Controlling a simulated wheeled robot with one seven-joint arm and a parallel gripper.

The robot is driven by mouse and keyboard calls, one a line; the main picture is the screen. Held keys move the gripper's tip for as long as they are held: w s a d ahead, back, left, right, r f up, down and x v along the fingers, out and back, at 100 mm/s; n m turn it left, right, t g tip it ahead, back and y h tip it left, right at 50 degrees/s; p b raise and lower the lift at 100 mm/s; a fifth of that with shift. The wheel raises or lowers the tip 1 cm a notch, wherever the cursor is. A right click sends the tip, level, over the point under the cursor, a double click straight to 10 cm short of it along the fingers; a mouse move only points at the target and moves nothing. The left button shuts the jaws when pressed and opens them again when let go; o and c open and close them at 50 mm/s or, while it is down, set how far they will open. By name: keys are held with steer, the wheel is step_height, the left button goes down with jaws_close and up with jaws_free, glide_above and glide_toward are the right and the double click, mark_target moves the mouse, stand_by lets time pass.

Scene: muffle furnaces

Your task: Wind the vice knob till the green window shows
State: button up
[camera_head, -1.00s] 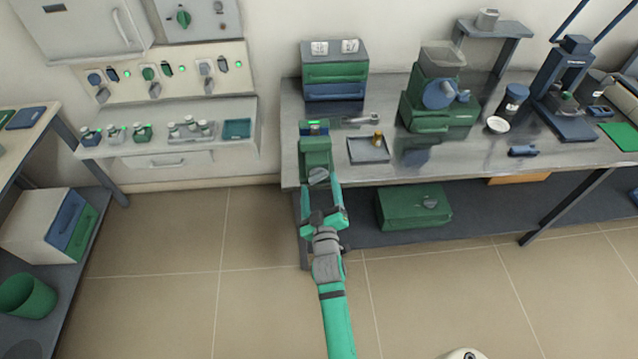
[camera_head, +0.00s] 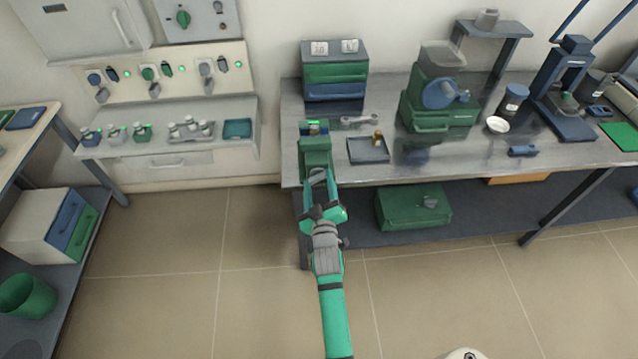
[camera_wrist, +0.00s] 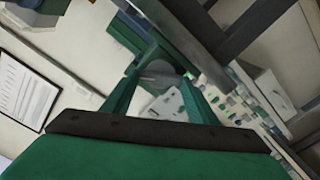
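The green vice (camera_head: 316,146) stands at the left front corner of the metal bench. A small bright green strip (camera_head: 313,123) shows on its top, with a small brownish patch just below it. The vice's grey knob (camera_head: 318,175) is on its front side, facing me. My gripper (camera_head: 321,181) is at the knob, with one teal finger on each side of it. In the wrist view the knob (camera_wrist: 158,70) lies between the fingertips of my gripper (camera_wrist: 160,80). Whether the fingers press on it is too small to tell.
A dark tray (camera_head: 368,150) with a small brass piece lies right of the vice, and a wrench (camera_head: 358,120) lies behind it. A drawer box (camera_head: 335,72) stands at the back. A green case (camera_head: 413,207) sits on the lower shelf. The floor in front is clear.

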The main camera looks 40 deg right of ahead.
steer(key=shift+m, duration=1.5)
steer(key=o, duration=1)
steer(key=shift+o, duration=0.2)
steer(key=shift+s, duration=0.1)
steer(key=shift+s+a, duration=0.1)
steer(key=shift+s, duration=0.25)
steer(key=v, duration=1)
